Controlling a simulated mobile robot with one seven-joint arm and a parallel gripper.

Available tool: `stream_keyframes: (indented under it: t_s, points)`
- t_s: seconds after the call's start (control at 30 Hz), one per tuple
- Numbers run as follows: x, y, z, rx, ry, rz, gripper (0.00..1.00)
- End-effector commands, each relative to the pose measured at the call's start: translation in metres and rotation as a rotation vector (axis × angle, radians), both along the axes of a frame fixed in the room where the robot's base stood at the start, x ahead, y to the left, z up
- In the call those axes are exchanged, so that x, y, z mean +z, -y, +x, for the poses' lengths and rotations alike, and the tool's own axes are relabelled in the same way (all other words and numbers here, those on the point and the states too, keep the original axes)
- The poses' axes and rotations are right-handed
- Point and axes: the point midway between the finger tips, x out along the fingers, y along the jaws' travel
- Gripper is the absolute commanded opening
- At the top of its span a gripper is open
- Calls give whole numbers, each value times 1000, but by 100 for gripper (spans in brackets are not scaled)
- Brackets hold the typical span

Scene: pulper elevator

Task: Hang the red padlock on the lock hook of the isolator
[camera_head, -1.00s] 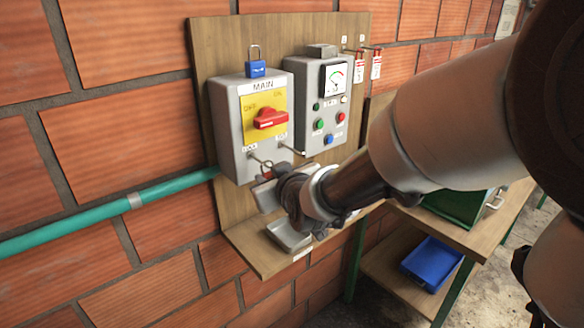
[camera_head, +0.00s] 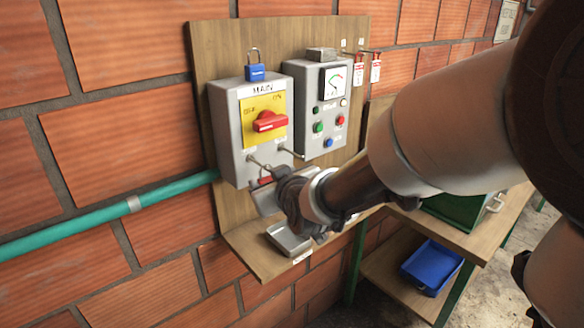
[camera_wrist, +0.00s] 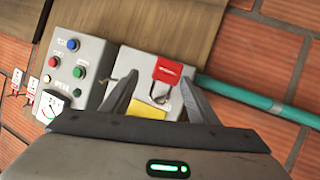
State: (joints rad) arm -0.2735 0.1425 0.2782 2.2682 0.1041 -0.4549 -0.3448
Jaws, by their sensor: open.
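The red padlock (camera_head: 265,181) is at the lock hook (camera_head: 254,160) on the lower front of the grey MAIN isolator (camera_head: 228,130). In the wrist view its red body (camera_wrist: 174,71) and metal shackle (camera_wrist: 159,94) show clear of both fingers. The shackle is at the hook and the body hangs below it; whether the hook passes fully through the shackle is hard to tell. My gripper (camera_wrist: 158,80) is open, with one finger on each side of the padlock and gaps between. In the head view the gripper partly hides the padlock.
A second peg (camera_head: 290,152) sticks out right of the lock hook. A blue padlock (camera_head: 255,71) stands on the isolator. A control box (camera_head: 304,112) is close on the right. A grey tray (camera_head: 287,239) lies on the shelf below. Red tags (camera_head: 359,72) hang farther right.

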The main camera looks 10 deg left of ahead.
Motion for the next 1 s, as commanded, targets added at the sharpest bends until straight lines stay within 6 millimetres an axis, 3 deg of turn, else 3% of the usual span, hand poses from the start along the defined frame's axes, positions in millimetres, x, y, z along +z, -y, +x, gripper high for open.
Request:
stream_keyframes:
  t_s: [0.27, 0.8, 1.0]
  points:
    - [5, 6, -10, 1, 3, -1, 54]
    - [50, 58, -105, 3, 7, 0, 54]
    - [57, 71, -129, 3, 7, 2, 54]
